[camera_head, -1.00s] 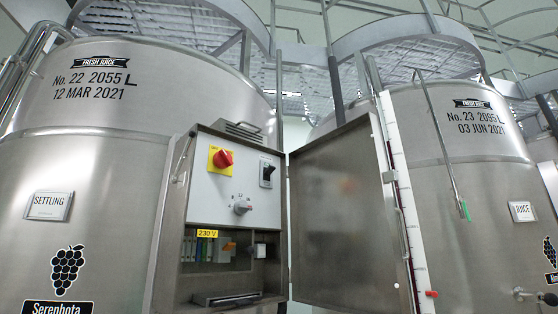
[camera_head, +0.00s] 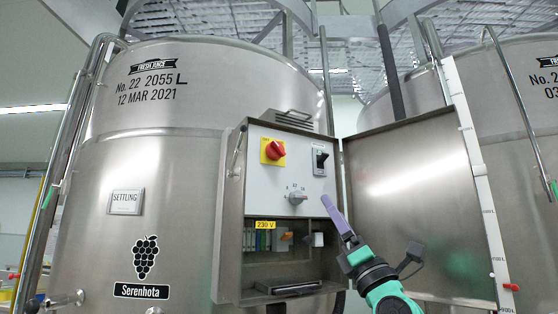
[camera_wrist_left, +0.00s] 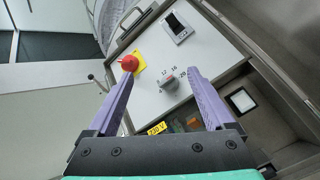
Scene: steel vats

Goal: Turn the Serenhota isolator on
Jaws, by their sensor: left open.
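The Serenhota isolator (camera_head: 273,150) is a red rotary knob on a yellow plate, at the upper left of a white panel in an open steel control box. The box is at the Serenhota vat (camera_head: 150,215). In the left wrist view the red knob (camera_wrist_left: 130,63) appears just beyond the left fingertip; I cannot tell whether they touch. My left gripper (camera_head: 328,204) has purple fingers and is at the panel's lower right in the head view. In the left wrist view the gripper (camera_wrist_left: 160,74) is open and empty. My right gripper is not in view.
A grey selector knob (camera_head: 297,198) shows between the fingers in the wrist view. A black switch (camera_head: 320,159) sits at the panel's upper right. Below are breakers and a 230 V label (camera_head: 265,225). The open box door (camera_head: 420,200) stands to the right, close behind my arm.

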